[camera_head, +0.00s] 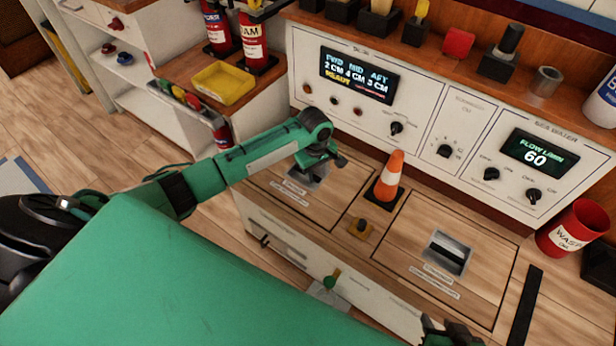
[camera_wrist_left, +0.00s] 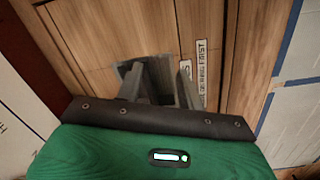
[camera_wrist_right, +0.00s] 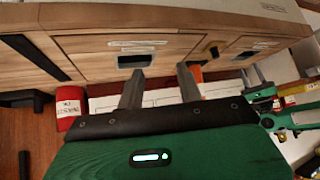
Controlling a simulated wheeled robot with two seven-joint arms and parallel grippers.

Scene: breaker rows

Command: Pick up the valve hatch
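Two wooden hatches lie flush in the counter, a left hatch (camera_head: 335,205) and a right hatch (camera_head: 455,210). Each has a recessed grey pull and small labels. The labels are too small or partly hidden, so I cannot read which is the valve hatch. My left gripper (camera_head: 318,168) is above the left hatch's pull (camera_head: 300,181). In the left wrist view its open fingers (camera_wrist_left: 160,88) stand either side of the recess (camera_wrist_left: 148,70); contact cannot be told. My right gripper (camera_wrist_right: 160,85) is open and empty, low at the front of the right hatch (camera_wrist_right: 90,65).
A control panel (camera_head: 430,125) rises behind. A red bin (camera_head: 573,228) is at right. A green-knobbed lever (camera_head: 329,284) is at the front.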

